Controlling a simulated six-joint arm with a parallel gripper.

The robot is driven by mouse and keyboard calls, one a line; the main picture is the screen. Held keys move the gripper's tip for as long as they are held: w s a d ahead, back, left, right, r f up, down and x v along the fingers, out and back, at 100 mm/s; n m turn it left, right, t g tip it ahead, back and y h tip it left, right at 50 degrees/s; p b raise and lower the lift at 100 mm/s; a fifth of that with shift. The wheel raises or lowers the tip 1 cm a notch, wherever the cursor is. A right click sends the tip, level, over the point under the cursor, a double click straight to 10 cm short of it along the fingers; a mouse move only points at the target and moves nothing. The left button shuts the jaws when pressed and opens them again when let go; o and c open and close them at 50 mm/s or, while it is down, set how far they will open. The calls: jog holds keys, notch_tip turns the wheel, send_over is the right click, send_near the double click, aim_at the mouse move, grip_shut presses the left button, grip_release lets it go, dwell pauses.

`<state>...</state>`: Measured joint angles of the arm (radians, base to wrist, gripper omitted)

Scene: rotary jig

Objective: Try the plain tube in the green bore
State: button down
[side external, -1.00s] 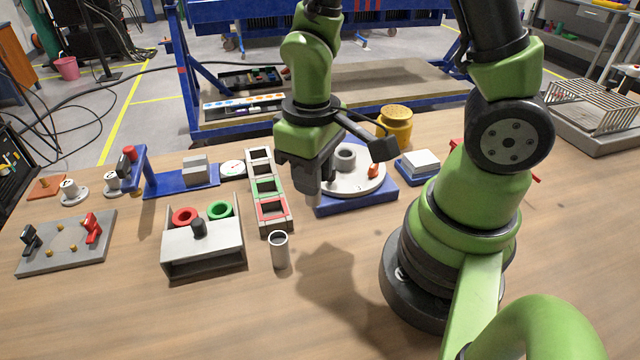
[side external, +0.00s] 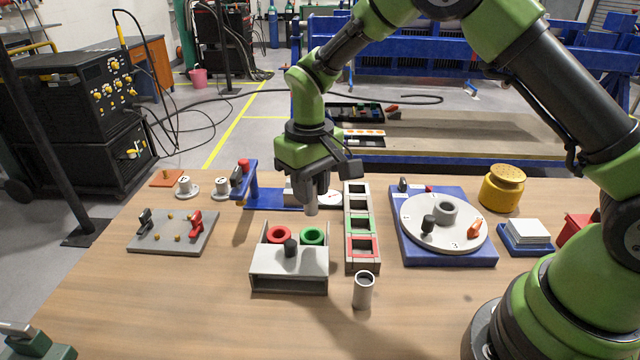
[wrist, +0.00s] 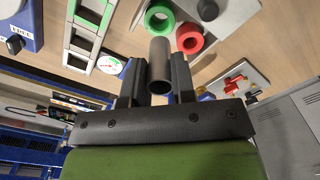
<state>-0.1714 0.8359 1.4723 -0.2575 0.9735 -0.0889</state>
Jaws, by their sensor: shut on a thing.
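My gripper (side external: 311,188) is shut on a plain grey tube (side external: 311,205), which hangs upright below the jaws. The wrist view shows the tube (wrist: 160,68) between the two dark fingers, its hollow end visible. The green-ringed bore (side external: 312,235) is on the right of a grey block (side external: 289,262), beside a red-ringed bore (side external: 278,235). In the side view the tube's lower end appears just above and behind the green ring, apart from it. The wrist view shows the green ring (wrist: 159,17) and the red ring (wrist: 190,38) past the tube.
A second pale tube (side external: 363,291) stands on the table right of the block. A framed rack (side external: 349,228) and a turntable on a blue base (side external: 450,255) stand to the right.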

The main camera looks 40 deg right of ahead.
aim_at(311, 208)
jog(key=shift+f, duration=2.3)
jog(key=shift+f, duration=1.65)
jog(key=c, duration=0.9)
grip_release()
jog(key=shift+o, duration=0.2)
notch_tip(311, 208, up, 11)
jog(key=shift+s+d+f, duration=0.1)
jog(key=shift+d, duration=0.05)
jog(key=s+d+r+m+t+y, duration=0.1)
jog(key=s+d+r+m+t, duration=0.25)
jog(key=s+r, duration=1.1)
jog(key=s+r+t+y, duration=0.1)
jog(key=s+t, duration=0.2)
jog(key=s, duration=0.4)
jog(key=shift+s+r+t, duration=0.3)
jog(key=shift+s+t, duration=0.05)
jog(key=shift+s, duration=0.05)
